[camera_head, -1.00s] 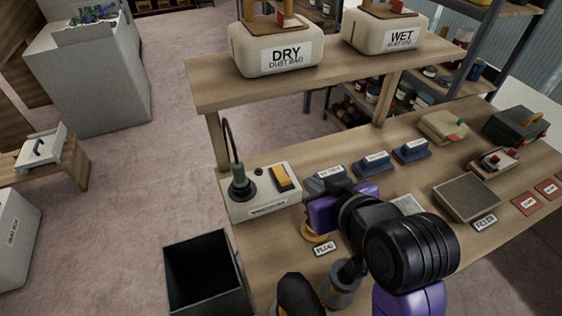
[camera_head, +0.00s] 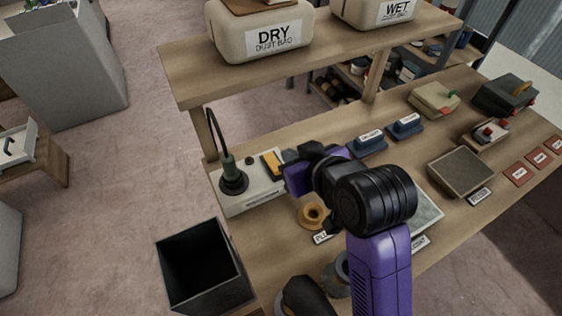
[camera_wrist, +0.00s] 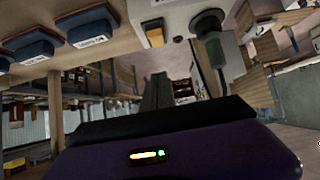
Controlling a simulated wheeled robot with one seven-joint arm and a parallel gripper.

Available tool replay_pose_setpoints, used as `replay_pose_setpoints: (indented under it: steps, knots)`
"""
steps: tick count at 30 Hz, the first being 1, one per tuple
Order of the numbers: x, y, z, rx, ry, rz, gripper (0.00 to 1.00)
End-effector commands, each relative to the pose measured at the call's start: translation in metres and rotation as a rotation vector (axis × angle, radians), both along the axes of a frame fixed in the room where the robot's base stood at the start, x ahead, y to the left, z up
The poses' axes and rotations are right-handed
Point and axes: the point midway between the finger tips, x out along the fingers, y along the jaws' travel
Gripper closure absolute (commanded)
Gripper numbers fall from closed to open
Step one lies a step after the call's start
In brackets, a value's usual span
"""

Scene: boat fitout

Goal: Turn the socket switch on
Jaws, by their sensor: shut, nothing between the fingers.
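The socket box (camera_head: 250,196) is a pale block on the bench's left end. An orange rocker switch (camera_head: 271,164) sits at its right side, and a dark green plug with a black cable (camera_head: 232,176) stands in its left side. My gripper (camera_head: 289,157) is just right of the switch, its fingers partly hidden by my wrist. In the wrist view the shut, empty fingers (camera_wrist: 157,90) show below the switch (camera_wrist: 154,36) and the plug (camera_wrist: 208,26). Whether the fingers touch the switch cannot be told. The rocker's tilt is unclear.
A raised shelf (camera_head: 185,88) with dust bag containers (camera_head: 262,32) overhangs the bench behind the box. A dark open bin (camera_head: 203,268) stands at the bench's left front. Blue blocks (camera_head: 367,144) and a brass ring (camera_head: 312,214) lie nearby to the right.

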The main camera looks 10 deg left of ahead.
Motion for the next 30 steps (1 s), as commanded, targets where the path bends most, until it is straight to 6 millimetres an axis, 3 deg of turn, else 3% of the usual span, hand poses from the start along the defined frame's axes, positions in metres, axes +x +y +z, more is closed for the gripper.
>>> replay_pose_setpoints:
  steps: [12, 21, 30]
  knots:
    - [0.051, 0.035, -0.049, -0.001, 0.003, 0.001, 1.00]
    - [0.038, 0.026, -0.079, 0.000, 0.001, 0.001, 1.00]
    - [0.037, 0.025, -0.082, -0.001, 0.000, 0.001, 1.00]
